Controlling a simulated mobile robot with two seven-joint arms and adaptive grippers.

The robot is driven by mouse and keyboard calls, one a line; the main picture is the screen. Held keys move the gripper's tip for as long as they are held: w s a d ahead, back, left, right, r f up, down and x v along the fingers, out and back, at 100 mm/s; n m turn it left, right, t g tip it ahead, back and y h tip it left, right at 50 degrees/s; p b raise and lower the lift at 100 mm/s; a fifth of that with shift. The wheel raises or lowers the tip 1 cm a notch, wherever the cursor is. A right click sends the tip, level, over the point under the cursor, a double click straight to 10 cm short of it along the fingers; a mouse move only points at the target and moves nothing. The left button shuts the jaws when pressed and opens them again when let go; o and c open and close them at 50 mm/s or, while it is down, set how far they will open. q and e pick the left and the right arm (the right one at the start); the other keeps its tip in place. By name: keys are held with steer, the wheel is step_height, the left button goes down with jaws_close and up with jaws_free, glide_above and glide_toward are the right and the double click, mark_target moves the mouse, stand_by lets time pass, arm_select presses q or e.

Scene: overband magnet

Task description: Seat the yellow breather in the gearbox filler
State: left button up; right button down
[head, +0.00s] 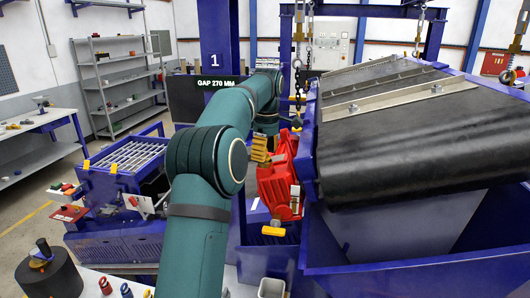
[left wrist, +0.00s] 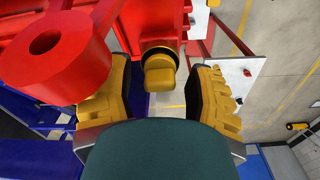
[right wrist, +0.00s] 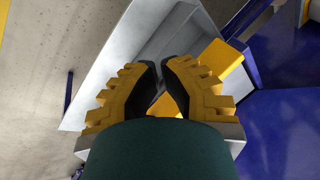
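The red gearbox (head: 280,180) hangs below the left side of the conveyor in the head view. In the left wrist view its red body (left wrist: 130,20) fills the upper part. The yellow breather (left wrist: 160,70) sits against the red body with a dark ring around its base; I cannot tell how deep it sits. My left gripper (left wrist: 160,95) is open, its fingers on either side of the breather and apart from it. It shows in the head view (head: 264,148) at the gearbox. My right gripper (right wrist: 159,68) has its fingers close together, with a yellow bar (right wrist: 225,65) behind them.
A large red cylinder (left wrist: 55,58) stands close to the left finger. The black conveyor belt (head: 430,145) and blue frame (head: 420,270) bound the right. A grated blue unit (head: 130,157) and shelves (head: 120,80) are at left. A grey chute (right wrist: 150,45) lies beyond my right gripper.

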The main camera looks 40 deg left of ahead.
arm_select(q)
steer(key=shift+r, duration=0.1)
steer(key=shift+d+r, duration=0.15)
steer(key=shift+r, duration=3.5)
